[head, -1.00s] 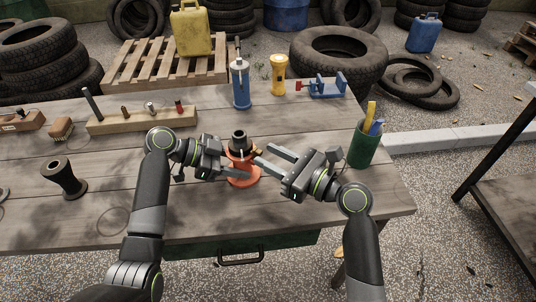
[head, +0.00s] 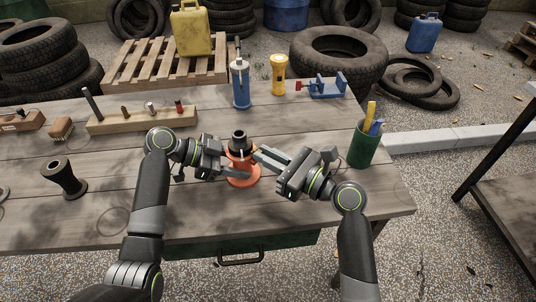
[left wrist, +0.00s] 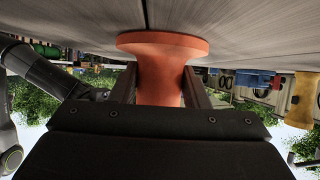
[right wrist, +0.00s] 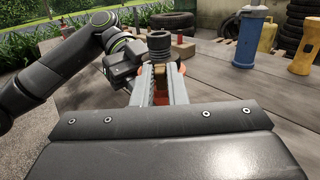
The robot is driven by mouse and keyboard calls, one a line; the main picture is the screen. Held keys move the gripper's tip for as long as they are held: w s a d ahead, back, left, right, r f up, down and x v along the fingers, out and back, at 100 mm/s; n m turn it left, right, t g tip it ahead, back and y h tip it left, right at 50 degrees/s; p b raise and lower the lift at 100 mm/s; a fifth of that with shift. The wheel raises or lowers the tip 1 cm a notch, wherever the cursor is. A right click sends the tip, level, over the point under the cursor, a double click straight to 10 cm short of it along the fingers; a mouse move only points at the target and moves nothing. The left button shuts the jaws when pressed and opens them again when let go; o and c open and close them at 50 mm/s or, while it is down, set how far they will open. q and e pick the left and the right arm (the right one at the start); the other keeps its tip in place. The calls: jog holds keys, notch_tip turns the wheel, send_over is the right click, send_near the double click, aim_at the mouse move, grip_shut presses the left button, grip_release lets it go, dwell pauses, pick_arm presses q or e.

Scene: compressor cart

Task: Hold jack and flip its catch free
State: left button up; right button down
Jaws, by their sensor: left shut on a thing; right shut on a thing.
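The orange-red jack (head: 243,180) with a black ribbed top stands on the wooden bench in the head view. My left gripper (head: 226,171) is shut on its body from the left. The left wrist view shows the orange body (left wrist: 160,72) between both fingers, with the flared base beyond. My right gripper (head: 262,155) reaches in from the right at the jack's upper part, its fingers closed together. In the right wrist view its fingers stand on both sides of the small brass catch (right wrist: 161,70), just below the black top. The fingers hide most of the catch.
A green cup with tools (head: 362,148) stands right of my right gripper. A blue bottle jack (head: 241,88), a yellow flashlight (head: 279,77) and a blue vise (head: 326,87) stand behind. A black spool-shaped part (head: 65,179) is at left. The front of the bench is mostly clear.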

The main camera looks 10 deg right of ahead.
jog(key=shift+s+d+f+t+y, duration=0.15)
jog(key=shift+f+t+y, duration=0.1)
jog(key=shift+t+y, duration=0.25)
jog(key=shift+s+d+f+t+y, duration=0.1)
jog(key=shift+s+f+t+y, duration=0.1)
jog(key=shift+t+y, duration=0.25)
jog(key=c, duration=1.4)
grip_release()
jog(key=shift+c, duration=0.2)
jog(key=shift+d, duration=0.1)
jog(key=v, duration=1.2)
jog(key=shift+w+f, duration=0.1)
